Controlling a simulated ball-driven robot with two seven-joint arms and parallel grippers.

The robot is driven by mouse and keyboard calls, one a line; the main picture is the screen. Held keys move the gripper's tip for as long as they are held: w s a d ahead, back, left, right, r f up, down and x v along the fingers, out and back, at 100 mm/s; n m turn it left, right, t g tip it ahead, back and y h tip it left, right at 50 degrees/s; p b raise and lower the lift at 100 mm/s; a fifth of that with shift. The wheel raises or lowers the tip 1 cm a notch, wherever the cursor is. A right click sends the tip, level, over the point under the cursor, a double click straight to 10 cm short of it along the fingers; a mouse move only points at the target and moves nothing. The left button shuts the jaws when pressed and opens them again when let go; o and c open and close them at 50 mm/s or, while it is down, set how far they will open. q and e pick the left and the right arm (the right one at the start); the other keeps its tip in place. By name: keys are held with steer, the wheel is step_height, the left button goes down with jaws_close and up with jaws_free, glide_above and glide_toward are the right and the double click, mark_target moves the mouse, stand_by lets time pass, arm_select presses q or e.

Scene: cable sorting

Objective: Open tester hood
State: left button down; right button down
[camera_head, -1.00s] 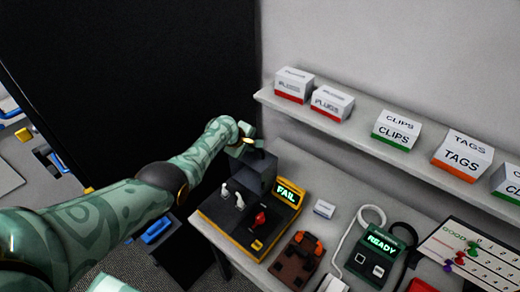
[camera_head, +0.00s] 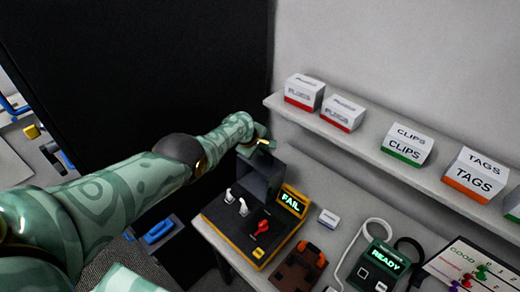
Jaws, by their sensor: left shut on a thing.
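The tester (camera_head: 228,233) is a black box with a yellow edge on the table's left end, with a lit green FAIL display (camera_head: 291,202). Its dark grey hood (camera_head: 262,178) stands up at the back of the tester, left of the display. White plugs (camera_head: 237,200) and a red lever-like part (camera_head: 262,228) show on the tester's top in front of the hood. My left gripper (camera_head: 262,146) is at the hood's top edge, shut on it; the fingertips are small and partly hidden. My right gripper is not in view.
A shelf (camera_head: 360,143) with labelled boxes, CLIPS (camera_head: 405,152) and TAGS (camera_head: 470,182) among them, runs along the wall. A READY device (camera_head: 378,262) with a white cable and a brown fixture (camera_head: 298,268) lie right of the tester. A black panel (camera_head: 130,70) stands behind my arm.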

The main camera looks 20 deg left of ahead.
arm_select(q)
steer(key=shift+w+d+r, duration=0.3)
steer(key=shift+w+r, duration=0.2)
steer(key=shift+r, duration=0.05)
steer(key=c, duration=1.5)
jaws_free()
steer(key=shift+w, duration=0.1)
steer(key=shift+w+d+f, duration=0.1)
steer(key=shift+w+f, duration=0.15)
steer(key=shift+f, duration=0.1)
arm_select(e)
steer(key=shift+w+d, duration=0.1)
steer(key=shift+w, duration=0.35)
arm_select(q)
steer(key=shift+s, duration=0.1)
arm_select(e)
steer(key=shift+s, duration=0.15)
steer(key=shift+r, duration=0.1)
